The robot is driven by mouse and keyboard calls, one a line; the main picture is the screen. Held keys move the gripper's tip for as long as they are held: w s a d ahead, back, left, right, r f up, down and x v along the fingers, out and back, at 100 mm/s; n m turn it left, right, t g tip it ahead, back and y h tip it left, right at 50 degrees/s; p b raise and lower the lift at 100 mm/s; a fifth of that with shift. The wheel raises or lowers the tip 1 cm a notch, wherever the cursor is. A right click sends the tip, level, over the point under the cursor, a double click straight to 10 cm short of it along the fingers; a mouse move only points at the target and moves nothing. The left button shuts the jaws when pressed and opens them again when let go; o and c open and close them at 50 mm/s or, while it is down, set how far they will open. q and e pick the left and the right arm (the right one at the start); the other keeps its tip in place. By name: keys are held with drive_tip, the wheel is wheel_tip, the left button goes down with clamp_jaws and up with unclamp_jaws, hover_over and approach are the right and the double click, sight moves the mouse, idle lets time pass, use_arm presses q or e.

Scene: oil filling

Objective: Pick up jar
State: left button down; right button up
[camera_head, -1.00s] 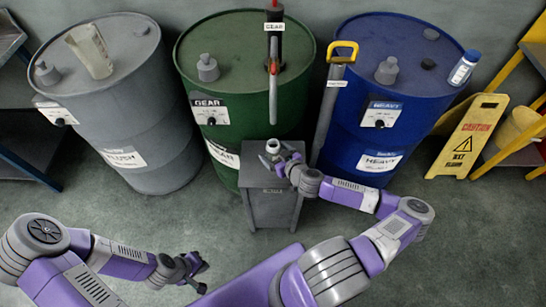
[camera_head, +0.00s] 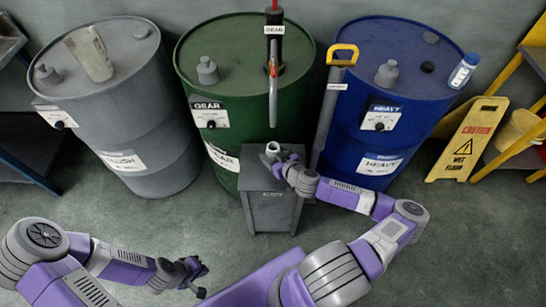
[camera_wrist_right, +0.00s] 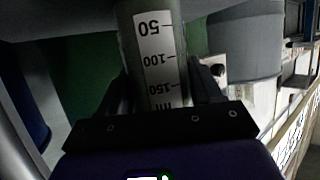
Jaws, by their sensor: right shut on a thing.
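The jar (camera_head: 272,149) is a small grey vessel with a pale round rim, at the top of the grey stand in the head view. In the right wrist view the jar (camera_wrist_right: 153,50) shows a white scale label marked 50, 100 and 150. My right gripper (camera_head: 278,163) is shut on the jar; its dark fingers (camera_wrist_right: 155,88) press on both sides of it. The jar's lower part is hidden, so I cannot tell if it touches the stand. My left gripper (camera_head: 203,277) is open and empty, low over the floor at left.
The grey stand (camera_head: 272,210) is before a green drum (camera_head: 222,100). A pump spout (camera_head: 273,95) hangs behind the jar. A grey drum (camera_head: 150,130) and a blue drum (camera_head: 400,80) flank it. A yellow caution sign (camera_head: 467,140) is at right.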

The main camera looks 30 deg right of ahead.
sight(273, 146)
drive_tip(key=shift+r, duration=0.2)
drive_tip(key=shift+r+p, duration=2.05)
drive_tip(key=shift+r, duration=2.7)
drive_tip(key=shift+r, duration=0.1)
